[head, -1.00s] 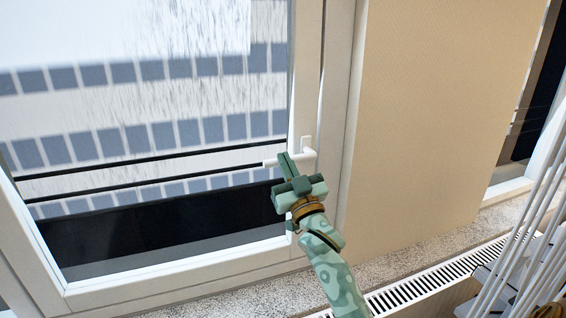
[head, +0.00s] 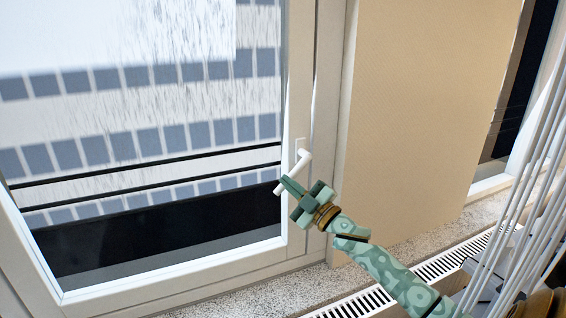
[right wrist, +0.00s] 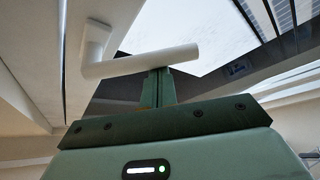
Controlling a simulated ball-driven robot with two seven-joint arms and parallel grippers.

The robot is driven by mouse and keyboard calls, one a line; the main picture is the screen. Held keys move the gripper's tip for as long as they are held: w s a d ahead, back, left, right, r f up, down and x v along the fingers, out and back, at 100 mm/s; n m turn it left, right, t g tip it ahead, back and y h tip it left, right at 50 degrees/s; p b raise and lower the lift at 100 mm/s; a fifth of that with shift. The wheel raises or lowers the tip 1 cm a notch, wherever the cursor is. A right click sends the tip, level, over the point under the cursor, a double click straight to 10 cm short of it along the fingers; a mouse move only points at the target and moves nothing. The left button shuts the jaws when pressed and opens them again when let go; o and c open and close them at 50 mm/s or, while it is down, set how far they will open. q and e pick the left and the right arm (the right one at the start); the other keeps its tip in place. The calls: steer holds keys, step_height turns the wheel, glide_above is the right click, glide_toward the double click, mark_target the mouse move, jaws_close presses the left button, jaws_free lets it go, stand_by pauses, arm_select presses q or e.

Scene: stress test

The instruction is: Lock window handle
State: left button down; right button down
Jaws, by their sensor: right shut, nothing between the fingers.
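The white window handle (head: 294,171) sits on the right side of the window frame. Its lever slants down to the left from its base. In the right wrist view the lever of the handle (right wrist: 145,62) runs across, just beyond the fingertips. My right gripper (head: 287,183) is shut and empty, with its tips at the lever near its free end. In the right wrist view the closed fingers of my right gripper (right wrist: 157,76) meet or nearly meet the lever's underside; contact is not certain. My left gripper is not in view.
The window sash (head: 180,271) frames wet glass with a building behind. A beige wall panel (head: 425,110) stands right of the window. Below are a speckled sill (head: 262,297) and a slotted grille (head: 440,266). White rods (head: 535,190) stand at the right edge.

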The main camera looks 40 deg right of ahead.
steer(key=s+d+f+n+g+y, duration=0.1)
steer(key=d+f+n+g, duration=0.2)
steer(key=d+n, duration=0.2)
steer(key=shift+n+p, duration=0.45)
steer(key=shift+n, duration=0.35)
steer(key=shift+s+d, duration=0.15)
stand_by(0.3)
